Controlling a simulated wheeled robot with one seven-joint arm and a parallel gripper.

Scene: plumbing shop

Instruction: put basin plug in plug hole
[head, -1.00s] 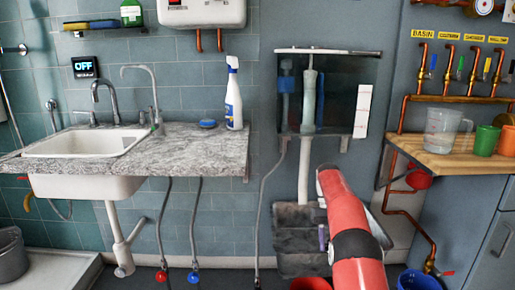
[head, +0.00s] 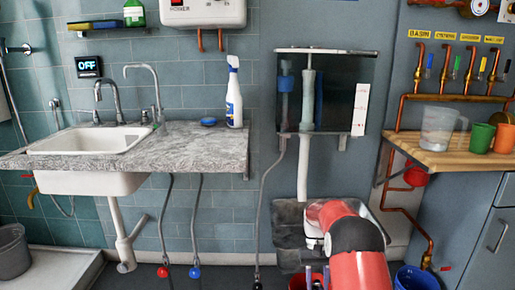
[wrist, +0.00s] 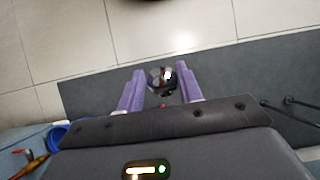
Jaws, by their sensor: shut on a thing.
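My gripper (wrist: 160,88) has two purple fingers, shut on a small, round, shiny dark thing (wrist: 161,79) that looks like the basin plug. The white basin (head: 88,141) is set in the grey stone counter at the left of the head view, well away from my gripper. Its plug hole cannot be seen from here.
The counter (head: 205,150) holds a spray bottle (head: 233,95) and a blue sponge (head: 208,122). Taps (head: 112,95) rise behind the basin. A wooden shelf (head: 440,155) with a jug and cups is at the right. A blue bucket (head: 415,279) stands below.

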